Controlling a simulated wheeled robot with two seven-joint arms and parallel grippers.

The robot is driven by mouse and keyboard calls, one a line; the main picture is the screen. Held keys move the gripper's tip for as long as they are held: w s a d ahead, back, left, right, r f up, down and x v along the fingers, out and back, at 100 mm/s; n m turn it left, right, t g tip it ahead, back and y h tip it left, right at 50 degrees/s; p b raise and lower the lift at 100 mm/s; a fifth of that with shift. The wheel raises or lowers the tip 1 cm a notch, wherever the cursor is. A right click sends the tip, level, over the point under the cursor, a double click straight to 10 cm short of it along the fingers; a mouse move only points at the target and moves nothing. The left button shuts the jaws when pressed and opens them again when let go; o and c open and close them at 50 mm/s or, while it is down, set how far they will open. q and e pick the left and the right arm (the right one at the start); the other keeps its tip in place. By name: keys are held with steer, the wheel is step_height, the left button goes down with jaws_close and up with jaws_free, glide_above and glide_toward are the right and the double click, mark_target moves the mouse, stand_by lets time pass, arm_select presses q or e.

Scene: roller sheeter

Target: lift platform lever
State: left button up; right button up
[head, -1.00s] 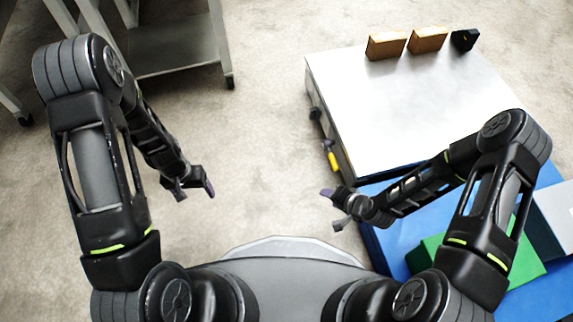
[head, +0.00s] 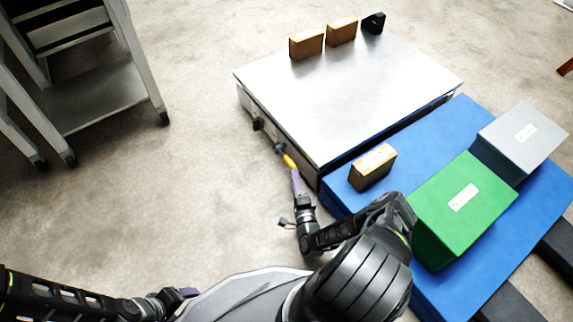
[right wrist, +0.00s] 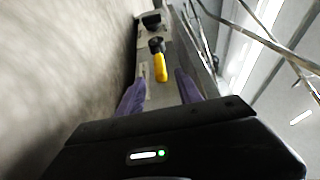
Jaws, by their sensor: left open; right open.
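The lever has a yellow handle (head: 288,161) on a dark stem and sits on the near-left side of the metal-topped platform (head: 350,85). In the right wrist view the yellow handle (right wrist: 160,67) points toward me, between and just beyond the purple fingers. My right gripper (head: 297,180) is open right at the handle's lower end; I see no grip on it. Its fingers (right wrist: 160,93) stand apart on both sides of the handle's line. My left gripper (head: 186,294) is open and low at the bottom left, far from the lever, partly hidden by my body.
A dark knob (head: 257,125) is on the same platform side. Two brown boxes (head: 306,45) and a black item (head: 373,23) stand at the platform's far edge. A blue base (head: 440,125) carries a brown box (head: 373,167), a green box (head: 465,205) and a grey box (head: 520,140). A metal rack (head: 105,95) stands left.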

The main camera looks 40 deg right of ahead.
mark_target(291, 164)
steer(key=b+x, duration=0.3)
steer(key=x, duration=0.3)
steer(key=shift+w+d+f, duration=0.1)
steer(key=shift+w+d, duration=0.05)
steer(key=shift+w, duration=0.15)
steer(key=shift+w+d, duration=0.2)
steer(key=shift+w, duration=0.35)
jaws_close()
stand_by(0.8)
